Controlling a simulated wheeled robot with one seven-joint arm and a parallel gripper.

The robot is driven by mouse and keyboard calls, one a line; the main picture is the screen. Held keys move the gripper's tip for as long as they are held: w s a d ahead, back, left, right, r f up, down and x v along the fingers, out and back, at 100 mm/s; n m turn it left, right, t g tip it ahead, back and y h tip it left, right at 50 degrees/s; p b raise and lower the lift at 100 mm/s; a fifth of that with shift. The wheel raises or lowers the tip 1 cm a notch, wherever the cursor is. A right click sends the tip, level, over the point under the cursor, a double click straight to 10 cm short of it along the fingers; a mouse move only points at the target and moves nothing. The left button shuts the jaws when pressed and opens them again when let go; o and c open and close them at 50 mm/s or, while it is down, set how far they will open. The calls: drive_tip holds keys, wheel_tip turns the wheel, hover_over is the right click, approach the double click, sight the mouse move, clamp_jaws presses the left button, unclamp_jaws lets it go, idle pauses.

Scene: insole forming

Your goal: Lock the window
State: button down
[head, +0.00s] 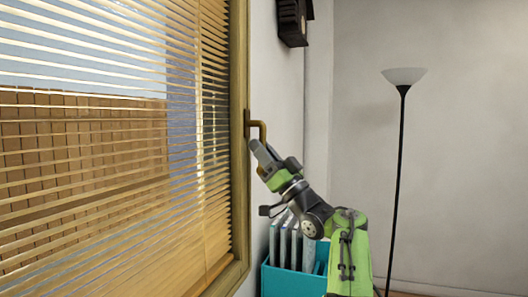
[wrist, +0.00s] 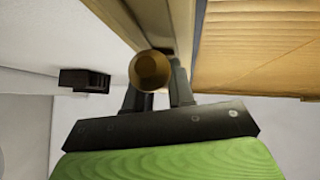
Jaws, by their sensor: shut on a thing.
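The window (head: 110,150) fills the left of the head view, covered by slatted wooden blinds in a wooden frame (head: 240,190). A brass-brown window handle (head: 262,127) sits on the right side of the frame, its grip bent downward. My gripper (head: 257,147) is at the lower end of the handle. In the wrist view the round end of the handle (wrist: 150,70) lies between the two dark fingers of my gripper (wrist: 157,90), which are shut on it. The latch inside the frame is hidden.
A turquoise bin (head: 275,281) with several upright grey-white items (head: 285,243) stands below my arm. A black floor lamp (head: 399,150) stands at the right. A dark box (head: 292,22) hangs high on the wall; the wall between is bare.

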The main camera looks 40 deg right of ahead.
drive_tip(key=shift+w+d+n+y, duration=0.15)
drive_tip(key=shift+d+n+y, duration=0.15)
drive_tip(key=shift+n+y, duration=0.65)
drive_tip(key=shift+n, duration=0.25)
drive_tip(key=c, duration=1.1)
unclamp_jaws()
drive_tip(key=b+v, duration=0.6)
drive_tip(key=v, duration=0.9)
drive_tip(key=shift+s+d+f, duration=0.15)
drive_tip(key=shift+s+d, duration=0.05)
drive_tip(key=shift+s, duration=0.15)
